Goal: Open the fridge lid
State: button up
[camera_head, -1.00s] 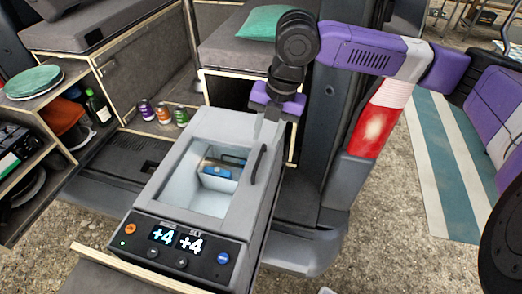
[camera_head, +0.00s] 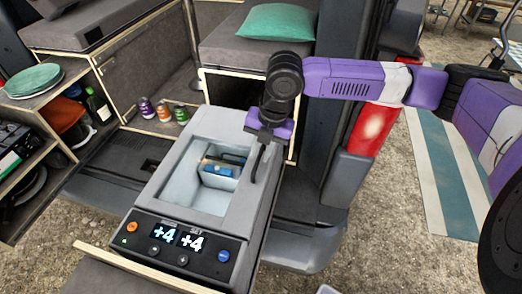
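The grey fridge (camera_head: 187,215) stands on a pull-out in the van's rear, its control panel facing me. Its blue-walled inside shows through the opening or window in its top; I cannot tell whether a clear pane covers it. A blue item (camera_head: 218,171) lies inside. A black bar handle (camera_head: 256,168) runs along the right side of the top. My gripper (camera_head: 264,143) points down at the handle's far end, touching or very close to it. Its fingers are mostly hidden, so I cannot tell whether they are open or shut.
Several cans (camera_head: 163,111) stand behind the fridge to the left. A shelf at the left holds green plates (camera_head: 34,81) and a bottle (camera_head: 97,106). A seat with a green pillow (camera_head: 275,21) is behind. The van's rear pillar and red tail light (camera_head: 373,126) stand close to my arm.

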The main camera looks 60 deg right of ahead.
grip_shut()
jog(key=shift+w+r, duration=0.1)
dwell(1.2)
